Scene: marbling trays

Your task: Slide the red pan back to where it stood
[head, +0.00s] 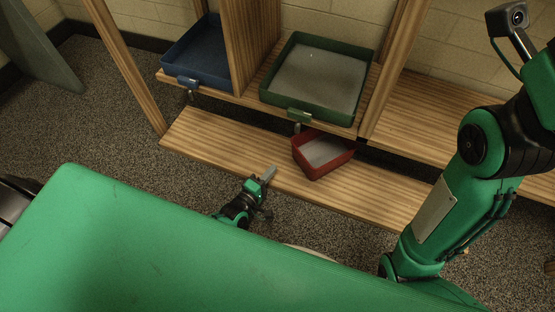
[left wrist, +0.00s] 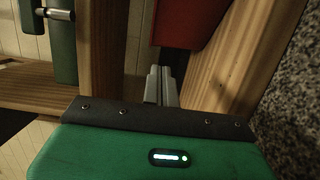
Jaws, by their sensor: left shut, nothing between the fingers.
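The red pan (head: 308,163) sits on the lower wooden shelf, turned at an angle, with its back part under the upper shelf. Its pale inside shows. My left gripper (head: 269,173) is shut and empty, in front and to the left of the red pan in the head view. In the left wrist view, the shut fingers (left wrist: 160,84) point toward the red pan (left wrist: 185,22), with a small gap showing between them. My right arm shows at the right of the head view, but its gripper is not seen.
A green pan (head: 345,118) and a blue pan (head: 219,82) stand on the upper shelf, split by a wooden divider (head: 250,45). The lower shelf (head: 215,135) is bare left of the red pan. Wooden posts stand at both sides.

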